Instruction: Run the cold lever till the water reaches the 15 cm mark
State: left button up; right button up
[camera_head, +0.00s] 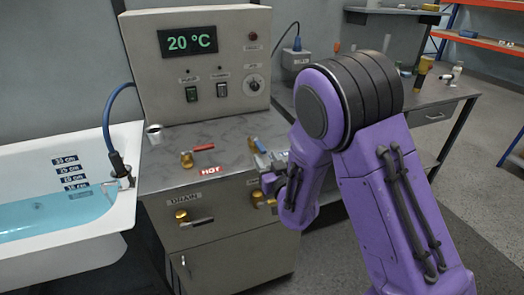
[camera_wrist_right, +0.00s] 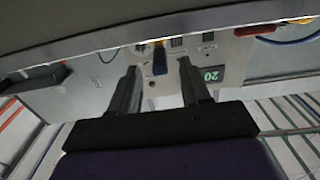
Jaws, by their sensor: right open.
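The cold lever (camera_head: 260,147) has a brass base and a blue handle, on the counter's right side. My right gripper (camera_head: 270,182) is open beside it, partly hidden by its own wrist. In the right wrist view the blue handle (camera_wrist_right: 160,60) shows between the two spread fingers (camera_wrist_right: 160,88), with gaps on both sides; contact cannot be told. The white tub (camera_head: 110,222) at the left holds blue water (camera_head: 45,217). Its surface lies around the lowest of the depth labels (camera_head: 72,176), which are too small to read surely. My left gripper is out of view.
A red-handled lever (camera_head: 196,154) stands by the HOT label. A drain lever (camera_head: 192,219) is on the cabinet front. The control box (camera_head: 200,65) reads 20 °C. A workbench (camera_head: 435,105) is behind my right arm.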

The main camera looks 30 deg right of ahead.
aim_at(262, 151)
jog(key=x, duration=0.5)
jog(key=shift+p, duration=0.35)
jog(key=shift+c, duration=0.3)
jog(key=shift+s+d, duration=0.1)
grip_shut()
